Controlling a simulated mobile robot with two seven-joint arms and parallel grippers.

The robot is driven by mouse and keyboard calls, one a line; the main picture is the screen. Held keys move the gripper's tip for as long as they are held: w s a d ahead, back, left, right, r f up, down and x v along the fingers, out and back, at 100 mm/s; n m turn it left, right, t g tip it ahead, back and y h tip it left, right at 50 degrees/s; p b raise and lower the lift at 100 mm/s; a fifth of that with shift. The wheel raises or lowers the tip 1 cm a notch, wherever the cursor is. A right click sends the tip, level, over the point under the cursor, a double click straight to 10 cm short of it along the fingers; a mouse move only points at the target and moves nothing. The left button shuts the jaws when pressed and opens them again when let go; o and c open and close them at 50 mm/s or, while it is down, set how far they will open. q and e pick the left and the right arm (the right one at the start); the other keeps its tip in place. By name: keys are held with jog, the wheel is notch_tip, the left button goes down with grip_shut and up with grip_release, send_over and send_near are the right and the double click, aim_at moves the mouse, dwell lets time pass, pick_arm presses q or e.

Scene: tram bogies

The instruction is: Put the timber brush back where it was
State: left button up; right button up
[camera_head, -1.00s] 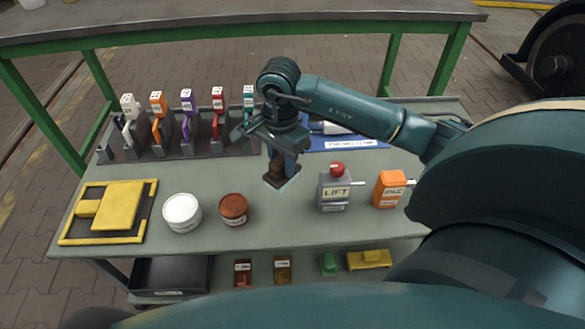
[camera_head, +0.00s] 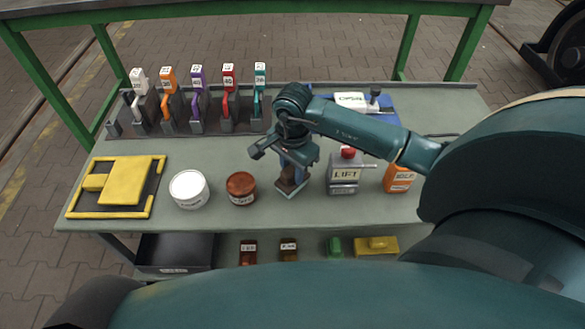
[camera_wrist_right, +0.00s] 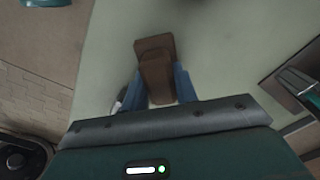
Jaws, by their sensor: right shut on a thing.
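My right gripper (camera_head: 291,168) points down over the grey-green bench top (camera_head: 240,157) and is shut on a brown timber brush (camera_head: 285,187). In the right wrist view the brush (camera_wrist_right: 155,66) sits between the two blue fingers, its wider brown end beyond the tips. In the head view the brush is between the red-brown tin (camera_head: 241,188) and the grey LIFT can (camera_head: 344,174). A pale edge shows at its lower end. I cannot tell whether it touches the bench top. My left gripper is not in view.
A white tub (camera_head: 189,190) and a yellow-edged tray (camera_head: 111,211) stand to the left. A rack with several coloured-handled tools (camera_head: 196,112) runs along the back left. An orange bottle (camera_head: 399,178) stands right of the LIFT can. A blue tray (camera_head: 384,109) lies behind the arm.

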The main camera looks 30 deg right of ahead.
jog(key=shift+f, duration=0.1)
jog(key=o, duration=0.9)
